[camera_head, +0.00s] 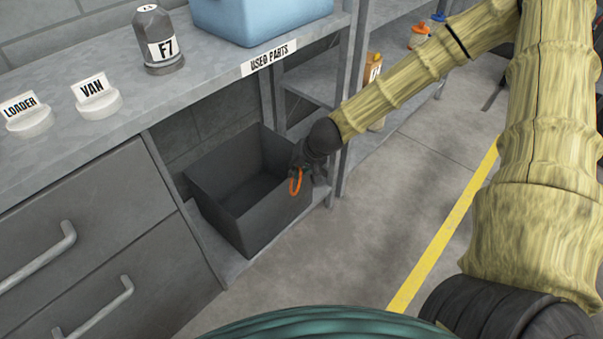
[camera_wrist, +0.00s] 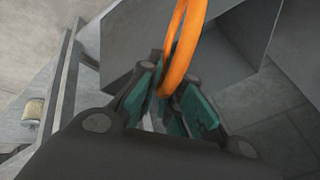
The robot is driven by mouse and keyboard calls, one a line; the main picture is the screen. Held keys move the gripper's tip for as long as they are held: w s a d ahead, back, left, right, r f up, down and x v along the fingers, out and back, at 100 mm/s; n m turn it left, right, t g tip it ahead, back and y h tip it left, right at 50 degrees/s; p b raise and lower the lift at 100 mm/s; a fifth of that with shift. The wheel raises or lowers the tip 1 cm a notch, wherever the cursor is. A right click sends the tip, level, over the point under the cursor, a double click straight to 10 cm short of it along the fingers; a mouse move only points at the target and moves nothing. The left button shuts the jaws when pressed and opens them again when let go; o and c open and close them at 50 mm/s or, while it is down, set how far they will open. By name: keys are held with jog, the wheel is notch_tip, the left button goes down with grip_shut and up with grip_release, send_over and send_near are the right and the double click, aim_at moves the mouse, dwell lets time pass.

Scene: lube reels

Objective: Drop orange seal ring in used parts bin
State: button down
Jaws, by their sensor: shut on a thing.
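The orange seal ring (camera_head: 296,182) hangs from my gripper (camera_head: 300,170) at the right edge of the dark grey bin. In the wrist view the ring (camera_wrist: 186,45) stands up between the teal finger pads of my gripper (camera_wrist: 172,95), which is shut on it. The open, empty-looking dark grey bin (camera_head: 222,214) sits on a low shelf under the bench. A "USED PARTS" label (camera_head: 268,58) is on the bench edge above it. In the head view the ring overlaps the bin's right wall; I cannot tell whether it is inside the rim.
The bench (camera_head: 125,122) overhangs the bin's back and carries a blue tub (camera_head: 262,20), a grey F7 bottle (camera_head: 160,45) and LOADER and VAN tags. A shelf post (camera_head: 352,95) stands close to my gripper. Drawers (camera_head: 80,235) are at left; the floor at right is clear.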

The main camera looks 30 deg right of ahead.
jog(key=w+a, duration=0.3)
jog(key=w, duration=0.5)
jog(key=w+a+b, duration=0.1)
jog(key=w+a, duration=0.2)
jog(key=w, duration=0.5)
jog(key=shift+w, duration=0.15)
jog(key=c, duration=1.5)
grip_release()
jog(key=shift+v, duration=6)
